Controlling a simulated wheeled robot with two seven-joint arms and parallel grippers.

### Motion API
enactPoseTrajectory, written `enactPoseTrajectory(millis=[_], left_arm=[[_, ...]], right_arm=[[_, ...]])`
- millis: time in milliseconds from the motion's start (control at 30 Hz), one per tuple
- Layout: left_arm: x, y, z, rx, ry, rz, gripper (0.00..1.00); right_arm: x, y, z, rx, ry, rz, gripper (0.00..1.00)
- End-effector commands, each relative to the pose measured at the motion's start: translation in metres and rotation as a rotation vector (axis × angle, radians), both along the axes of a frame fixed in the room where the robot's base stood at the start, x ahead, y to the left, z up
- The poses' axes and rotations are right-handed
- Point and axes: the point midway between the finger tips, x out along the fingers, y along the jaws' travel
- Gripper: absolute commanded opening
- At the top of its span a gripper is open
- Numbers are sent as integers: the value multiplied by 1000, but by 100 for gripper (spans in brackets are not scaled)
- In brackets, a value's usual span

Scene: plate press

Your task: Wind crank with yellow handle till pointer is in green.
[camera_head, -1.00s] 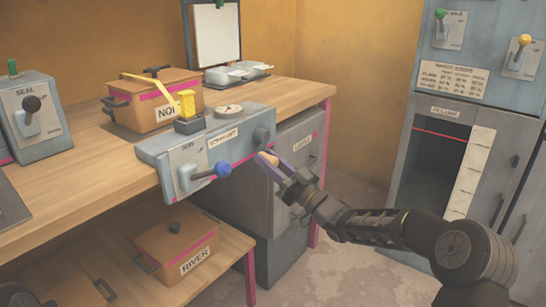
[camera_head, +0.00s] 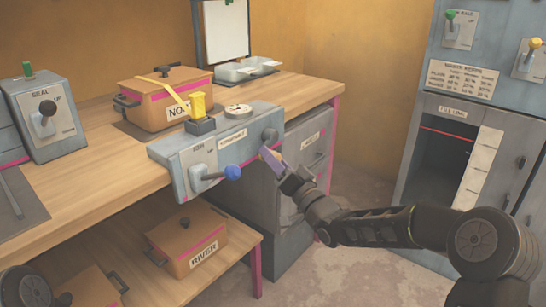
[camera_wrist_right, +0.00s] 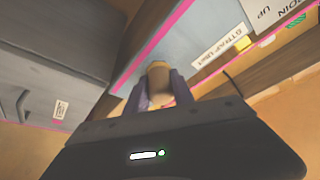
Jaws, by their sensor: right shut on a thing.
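The grey strap unit (camera_head: 215,150) sits on the front edge of the bench. A round white dial (camera_head: 238,110) lies on its top; its pointer and any green zone are too small to read. The dark crank hub (camera_head: 270,136) is at the right end of its front. My right gripper (camera_head: 271,155) is just below the hub, its purple fingers shut on the crank handle. In the right wrist view the handle shows as a tan-yellow cylinder (camera_wrist_right: 158,78) between the fingers. Most of the crank arm is hidden. My left gripper is not in view.
A blue-knobbed lever (camera_head: 232,172) sticks out of the unit's front, left of the crank. A yellow block (camera_head: 197,103) stands on its top. A box (camera_head: 150,95) is behind it. Grey drawers (camera_head: 310,140) stand close to my right gripper. Floor at right is clear.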

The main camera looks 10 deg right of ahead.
Motion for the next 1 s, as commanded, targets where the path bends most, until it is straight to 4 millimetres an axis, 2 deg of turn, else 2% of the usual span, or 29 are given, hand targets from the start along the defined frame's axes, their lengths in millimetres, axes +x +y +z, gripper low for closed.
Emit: enactPoseTrajectory(millis=[33,233,267,500,833,1000], left_arm=[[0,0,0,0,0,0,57],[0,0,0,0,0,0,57],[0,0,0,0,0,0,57],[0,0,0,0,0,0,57],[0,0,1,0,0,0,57],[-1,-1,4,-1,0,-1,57]], right_arm=[[-1,5,7,2,-13,8,0],[0,4,8,2,-16,7,0],[0,4,8,2,-16,7,31],[0,3,7,1,-14,6,50],[-2,0,3,0,-8,1,50],[-16,-8,-2,-1,-6,0,50]])
